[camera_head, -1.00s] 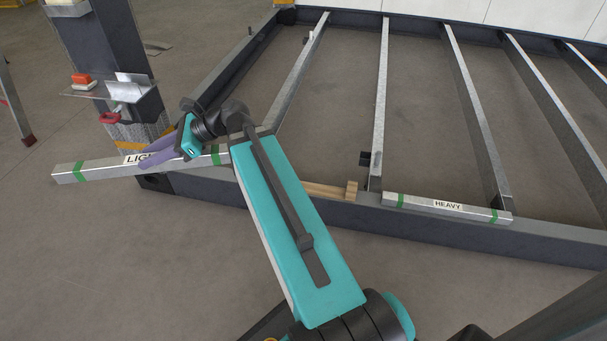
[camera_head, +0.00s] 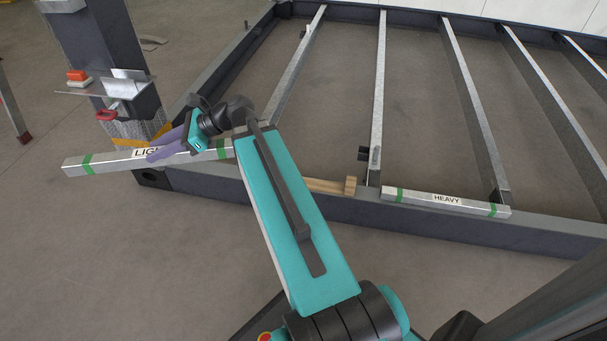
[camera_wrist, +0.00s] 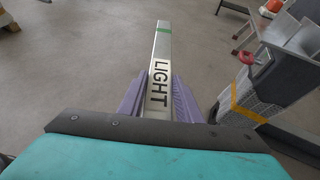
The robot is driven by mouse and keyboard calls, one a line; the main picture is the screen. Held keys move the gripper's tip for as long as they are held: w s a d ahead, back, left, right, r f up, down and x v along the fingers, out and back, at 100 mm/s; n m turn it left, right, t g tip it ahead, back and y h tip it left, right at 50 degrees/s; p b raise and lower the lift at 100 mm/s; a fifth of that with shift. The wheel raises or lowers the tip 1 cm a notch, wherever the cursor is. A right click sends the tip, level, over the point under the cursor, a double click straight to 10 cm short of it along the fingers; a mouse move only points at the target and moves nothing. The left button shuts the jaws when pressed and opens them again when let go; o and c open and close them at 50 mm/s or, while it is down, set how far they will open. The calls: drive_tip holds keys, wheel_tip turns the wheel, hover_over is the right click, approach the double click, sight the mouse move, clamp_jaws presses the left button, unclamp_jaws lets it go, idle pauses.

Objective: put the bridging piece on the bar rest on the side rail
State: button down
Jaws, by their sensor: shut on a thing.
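A long grey metal bar (camera_head: 110,161) marked LIGHT, with green bands near its ends, is in my gripper (camera_head: 158,150). The purple fingers are shut on it by the label, and it is held level or nearly so above the frame's near left corner. In the wrist view the bar (camera_wrist: 161,48) runs away from me between the fingers (camera_wrist: 160,98). A similar bar marked HEAVY (camera_head: 415,196) lies on the near side rail (camera_head: 370,211). A wooden strip with an end block (camera_head: 350,186), perhaps the bar rest, sits on that rail; my arm hides its left part.
Grey cross members (camera_head: 378,90) span the frame, with open floor between them. A dark post (camera_head: 105,45) at the left carries a small shelf (camera_head: 105,92) with an orange item and a red-handled tool.

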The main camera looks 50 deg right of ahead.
drive_tip(key=s+d+f+m+t+h+p, duration=0.1)
drive_tip(key=s+d+f, duration=0.45)
drive_tip(key=d, duration=0.45)
drive_tip(key=s+d+f+m+t+h+p, duration=0.1)
drive_tip(key=s+d+f, duration=0.4)
drive_tip(key=d, duration=0.4)
drive_tip(key=s+d+f+m+t+p, duration=0.1)
drive_tip(key=s+d+f, duration=0.3)
drive_tip(key=d+f, duration=0.45)
drive_tip(key=s+d+f+h, duration=0.1)
drive_tip(key=s+d+f, duration=0.2)
drive_tip(key=s+d, duration=0.1)
drive_tip(key=s+d+f+m+p, duration=0.1)
drive_tip(key=s+d+f, duration=0.1)
drive_tip(key=s, duration=0.5)
drive_tip(key=shift+s+d+f+t+h, duration=0.2)
drive_tip(key=shift+d+f+t+h, duration=0.15)
drive_tip(key=shift+d, duration=0.55)
drive_tip(key=shift+w+f, duration=0.1)
drive_tip(key=shift+w, duration=0.05)
drive_tip(key=w+d+b, duration=0.2)
drive_tip(key=w+d, duration=0.2)
drive_tip(key=w, duration=0.2)
drive_tip(key=w+d+f+b, duration=0.1)
drive_tip(key=w+d+b, duration=0.1)
drive_tip(key=w, duration=0.4)
drive_tip(key=shift+d, duration=0.9)
drive_tip(key=shift+w+f, duration=0.1)
